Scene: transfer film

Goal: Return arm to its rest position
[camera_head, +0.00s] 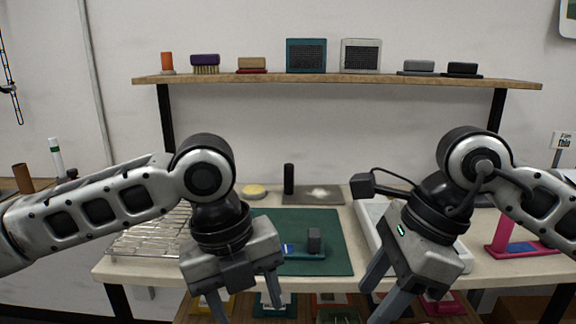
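My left gripper (245,298) hangs fingers-down over the front of the table, left of centre. Its fingers are apart with nothing seen between them. My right gripper (378,290) points down and to the left at the table's front, right of centre. Its fingers are also apart, with nothing seen between them; the tips run near the bottom edge of the picture. Both arms are bent at the elbow, coming in from the sides.
A wire rack (145,243) lies left, a white tray (371,212) right, partly behind my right arm. A pink stand (501,235) is far right. A wooden shelf (340,79) holds brushes and boxes above.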

